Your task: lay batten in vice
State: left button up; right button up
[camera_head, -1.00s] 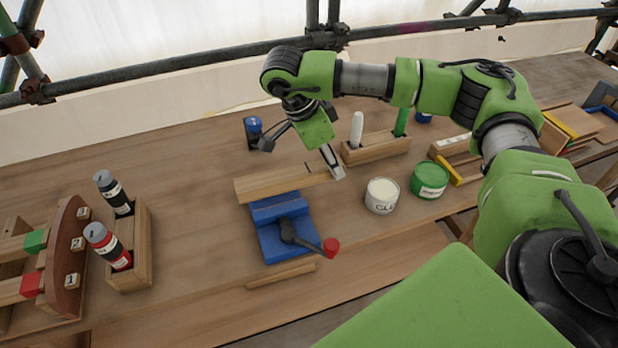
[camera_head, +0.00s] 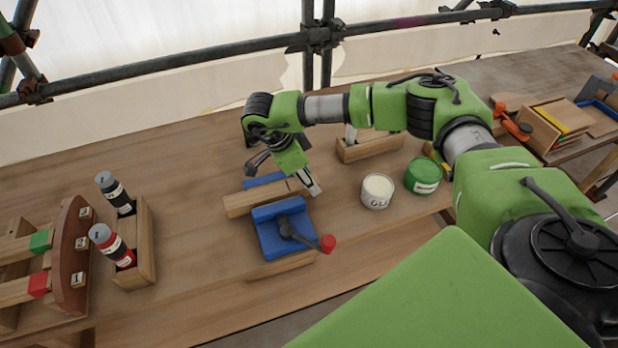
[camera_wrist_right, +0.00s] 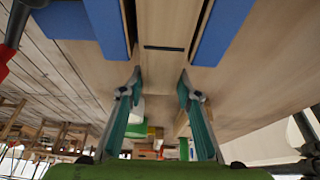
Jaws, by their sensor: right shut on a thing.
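The batten (camera_head: 243,203) is a pale wooden bar in the head view. It lies lengthwise along the gap of the blue vice (camera_head: 272,240), with one blue jaw behind it and one in front. Its left end sticks out past the jaws. My right gripper (camera_head: 312,186) is shut on its right end. In the right wrist view, the batten (camera_wrist_right: 160,22) with a dark line across it runs between the two blue jaws (camera_wrist_right: 226,30), and the fingers are at its near end. I cannot tell whether it touches the vice bed. My left gripper is not in view.
The vice's dark handle with a red knob (camera_head: 327,243) points front right. A white glue tub (camera_head: 377,191) and a green tub (camera_head: 422,175) stand to the right. A wooden holder with bottles (camera_head: 140,240) is at the left. The bench between holder and vice is clear.

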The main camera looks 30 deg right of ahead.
jog(key=o, duration=1.2)
jog(key=shift+r, duration=0.1)
jog(key=shift+w+a+r, duration=0.1)
jog(key=shift+r, duration=0.1)
jog(key=shift+b+v, duration=1.5)
jog(key=shift+v, duration=4.3)
